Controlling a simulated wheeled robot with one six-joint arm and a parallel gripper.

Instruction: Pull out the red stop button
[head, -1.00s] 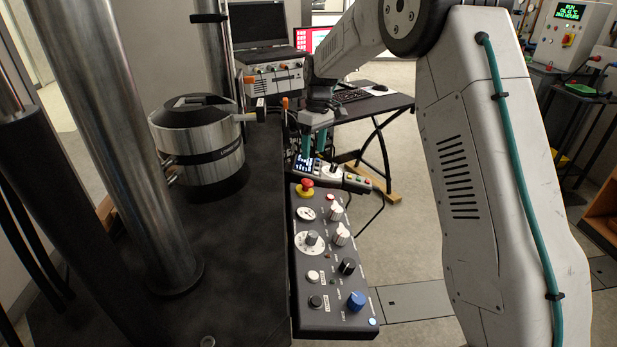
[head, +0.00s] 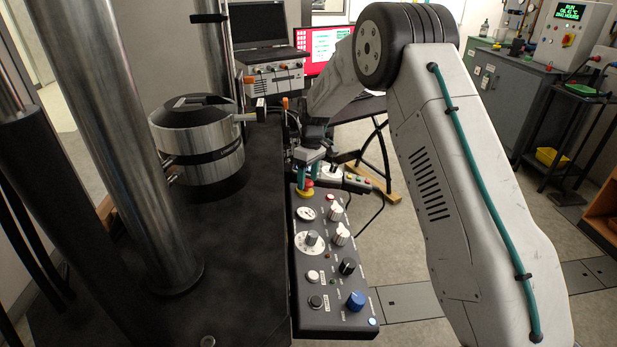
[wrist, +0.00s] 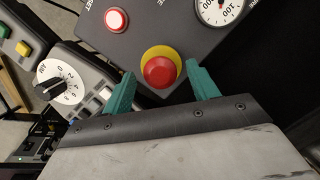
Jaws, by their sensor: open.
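The red stop button (wrist: 160,71) sits on a yellow ring on the dark control panel. In the wrist view it lies between and just beyond my two teal fingertips. My gripper (wrist: 158,88) is open, with one finger to each side of the button, apart from it. In the head view the button (head: 307,184) is at the far end of the panel (head: 325,290), partly hidden by my gripper (head: 308,172), which is at it from above and behind.
A handset with a white dial (wrist: 62,83) lies beside the panel. A metal cylinder vessel (head: 197,140) and a steel column (head: 125,150) stand on the left.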

